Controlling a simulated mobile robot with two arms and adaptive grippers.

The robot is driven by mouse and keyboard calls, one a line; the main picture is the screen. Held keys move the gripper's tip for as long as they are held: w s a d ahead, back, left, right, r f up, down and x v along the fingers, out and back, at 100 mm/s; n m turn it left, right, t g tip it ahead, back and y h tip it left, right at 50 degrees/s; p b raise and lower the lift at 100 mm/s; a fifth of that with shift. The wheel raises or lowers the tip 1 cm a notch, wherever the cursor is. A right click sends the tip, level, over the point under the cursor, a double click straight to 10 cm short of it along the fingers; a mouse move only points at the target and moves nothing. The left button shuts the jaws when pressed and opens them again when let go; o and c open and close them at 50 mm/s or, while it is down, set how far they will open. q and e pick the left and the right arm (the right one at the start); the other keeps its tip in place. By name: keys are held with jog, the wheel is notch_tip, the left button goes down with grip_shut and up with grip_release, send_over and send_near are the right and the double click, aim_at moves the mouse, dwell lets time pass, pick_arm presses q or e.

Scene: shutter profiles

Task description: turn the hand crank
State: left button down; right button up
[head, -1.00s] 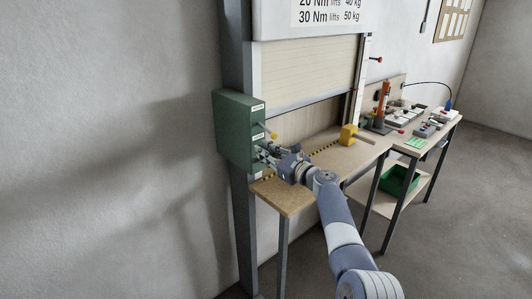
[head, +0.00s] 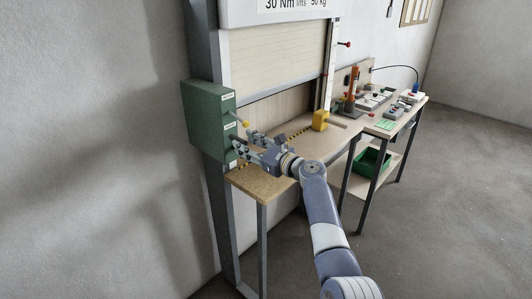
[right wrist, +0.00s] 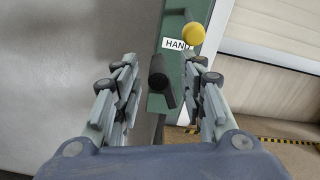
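The green box (head: 208,122) is fixed to the post beside the shutter; it also fills the middle of the right wrist view (right wrist: 180,108). A black crank-like part (right wrist: 159,80) sticks out from its face below a label reading "HAN". A yellow knob (right wrist: 193,33) is above it to the right, and shows in the head view (head: 246,124). My right gripper (right wrist: 163,75) is open in front of the box. Its fingers are on either side of the black part, with gaps and nothing held. In the head view the fingers hide the black part. My left gripper is not in view.
A wooden bench (head: 262,187) runs below the shutter (head: 275,70), with a yellow block (head: 320,120) on it. A second table further right holds several small items above a green crate (head: 371,161). The floor at the right is clear.

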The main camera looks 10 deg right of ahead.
jog(key=v, duration=0.7)
jog(key=shift+s+d, duration=0.25)
dwell(1.3)
